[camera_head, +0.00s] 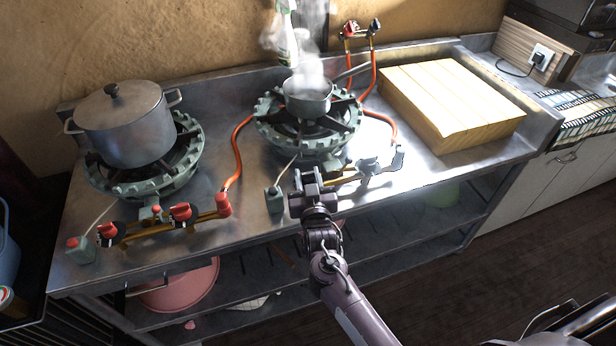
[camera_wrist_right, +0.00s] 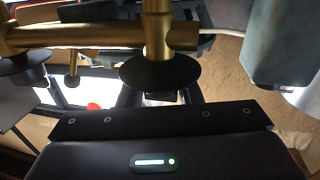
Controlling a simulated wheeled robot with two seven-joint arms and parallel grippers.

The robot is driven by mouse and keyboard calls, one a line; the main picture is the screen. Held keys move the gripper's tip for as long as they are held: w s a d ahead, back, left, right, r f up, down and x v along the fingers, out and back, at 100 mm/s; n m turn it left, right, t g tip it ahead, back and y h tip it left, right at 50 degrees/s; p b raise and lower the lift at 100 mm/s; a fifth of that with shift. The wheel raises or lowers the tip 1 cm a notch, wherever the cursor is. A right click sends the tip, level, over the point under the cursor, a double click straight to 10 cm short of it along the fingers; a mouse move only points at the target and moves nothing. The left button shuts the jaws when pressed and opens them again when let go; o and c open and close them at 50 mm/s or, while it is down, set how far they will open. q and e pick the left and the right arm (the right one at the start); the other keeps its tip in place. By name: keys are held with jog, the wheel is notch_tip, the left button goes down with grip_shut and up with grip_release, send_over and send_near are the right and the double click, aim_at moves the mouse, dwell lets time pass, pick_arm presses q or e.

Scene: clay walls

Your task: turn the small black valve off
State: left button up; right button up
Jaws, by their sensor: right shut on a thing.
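In the head view my right gripper (camera_head: 311,184) is at the front of the middle burner, at the near end of its brass pipe. In the right wrist view the small black valve (camera_wrist_right: 159,74) shows as a black disc under a brass pipe. My right gripper (camera_wrist_right: 160,97) is shut on the handle below that disc; the handle is mostly hidden between the fingers. In the head view the gripper covers this valve.
A second valve (camera_head: 368,165) sits right of my gripper. A steaming pot (camera_head: 307,101) stands on the middle burner, a lidded pot (camera_head: 122,128) on the left one. Red-handled valves (camera_head: 181,212) are at left. A wooden board (camera_head: 450,103) lies on the right.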

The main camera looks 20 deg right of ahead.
dwell(0.4)
jog(key=o, duration=0.9)
jog(key=shift+a, duration=0.1)
jog(key=s, duration=0.2)
jog(key=s+a, duration=0.1)
jog(key=s, duration=0.4)
jog(key=shift+s+a+b, duration=0.2)
jog(key=shift+s+b, duration=0.1)
